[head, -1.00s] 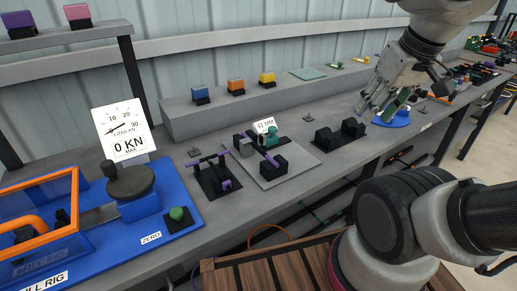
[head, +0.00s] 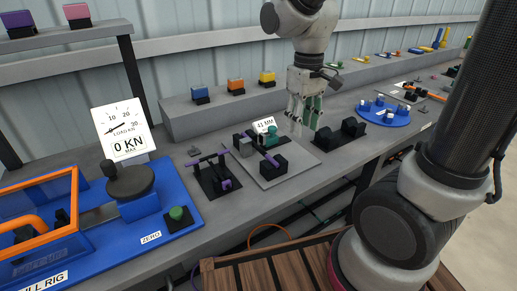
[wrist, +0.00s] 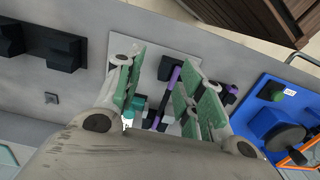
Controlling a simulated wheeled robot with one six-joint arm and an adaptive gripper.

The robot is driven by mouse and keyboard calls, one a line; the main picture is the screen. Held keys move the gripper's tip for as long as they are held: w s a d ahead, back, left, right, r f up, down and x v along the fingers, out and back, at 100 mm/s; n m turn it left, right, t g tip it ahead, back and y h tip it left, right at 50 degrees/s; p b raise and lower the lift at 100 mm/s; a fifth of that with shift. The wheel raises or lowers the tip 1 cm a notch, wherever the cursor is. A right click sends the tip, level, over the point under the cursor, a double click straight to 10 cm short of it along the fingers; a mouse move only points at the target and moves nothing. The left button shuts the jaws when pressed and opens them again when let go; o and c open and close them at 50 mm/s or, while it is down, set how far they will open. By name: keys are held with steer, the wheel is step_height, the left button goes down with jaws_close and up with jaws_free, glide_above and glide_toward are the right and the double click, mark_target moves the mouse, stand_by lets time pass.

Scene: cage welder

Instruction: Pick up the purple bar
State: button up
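A purple bar (head: 266,156) lies across the fixture on the grey plate (head: 262,180), between a grey block and a black block. It also shows in the wrist view (wrist: 173,86), between my fingers in the picture. More purple parts (head: 222,160) sit on a black stand (head: 213,187) left of the plate, with a dark rod across it. My gripper (head: 304,117) is open and empty, pointing down above the bench, behind and right of the plate. Its green-padded fingers show apart in the wrist view (wrist: 155,72), partly covering the fixture and stand.
A teal clamp (head: 271,137) and a 41 MM sign (head: 263,125) stand by the bar. Black blocks (head: 340,135) are to the right. A blue rig (head: 170,195) with a gauge (head: 123,130) is at left. Coloured blocks (head: 235,87) line the raised shelf behind.

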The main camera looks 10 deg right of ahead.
glide_above(260, 148)
steer(key=s+d, duration=0.2)
steer(key=s, duration=0.1)
step_height(260, 148, down, 5)
steer(key=w, duration=0.1)
steer(key=w+a, duration=0.1)
steer(key=w, duration=0.1)
steer(key=shift+a+r, duration=0.25)
steer(key=f, duration=0.7)
steer(key=shift+w+a+f, duration=0.1)
steer(key=shift+a+f, duration=0.1)
steer(key=shift+a, duration=0.1)
jaws_close()
